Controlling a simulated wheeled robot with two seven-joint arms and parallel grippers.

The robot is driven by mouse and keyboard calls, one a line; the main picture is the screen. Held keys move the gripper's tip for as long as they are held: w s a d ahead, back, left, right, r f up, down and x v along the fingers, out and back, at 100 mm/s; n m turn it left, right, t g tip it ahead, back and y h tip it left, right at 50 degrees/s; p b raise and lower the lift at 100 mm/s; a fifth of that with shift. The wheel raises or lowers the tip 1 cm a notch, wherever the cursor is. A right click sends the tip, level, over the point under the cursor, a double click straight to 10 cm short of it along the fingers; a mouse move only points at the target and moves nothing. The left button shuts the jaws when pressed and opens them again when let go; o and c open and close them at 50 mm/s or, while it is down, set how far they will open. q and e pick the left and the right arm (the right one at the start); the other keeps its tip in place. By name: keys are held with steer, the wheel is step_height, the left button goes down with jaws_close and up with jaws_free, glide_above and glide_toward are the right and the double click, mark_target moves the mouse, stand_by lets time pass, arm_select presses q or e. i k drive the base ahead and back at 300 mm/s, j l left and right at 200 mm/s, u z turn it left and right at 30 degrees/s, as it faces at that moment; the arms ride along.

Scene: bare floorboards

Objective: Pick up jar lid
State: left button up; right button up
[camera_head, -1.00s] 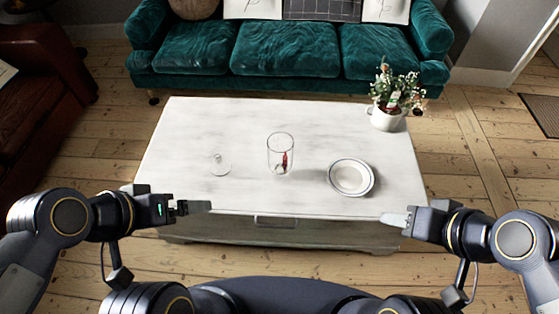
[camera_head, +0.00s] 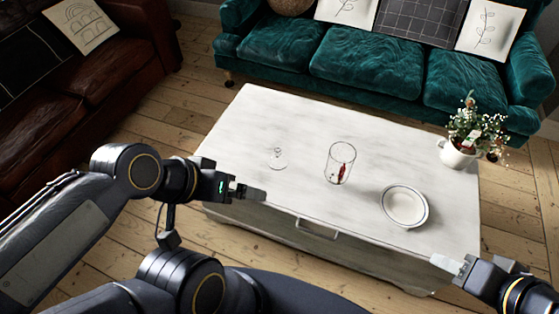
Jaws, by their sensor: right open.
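The jar lid (camera_head: 277,158) appears to be the small clear glass piece with a knob, lying on the left part of the white coffee table (camera_head: 300,115). A clear glass jar (camera_head: 341,150) stands upright to its right, with a small red thing (camera_head: 341,174) inside. My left gripper (camera_head: 262,194) is at the table's front left edge, nearer to me than the lid and apart from it; its finger gap is not clear. My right gripper (camera_head: 442,262) is open and empty at the front right edge, far from the lid.
A white round dish (camera_head: 404,207) sits right of the jar. A potted plant (camera_head: 460,152) stands at the table's right corner. A green sofa (camera_head: 365,65) is behind the table, and a brown leather sofa (camera_head: 85,90) is at left. The tabletop around the lid is clear.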

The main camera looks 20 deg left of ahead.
mark_target(277, 162)
steer(key=i+j, duration=0.35)
steer(key=i, duration=0.2)
steer(key=u, duration=2.1)
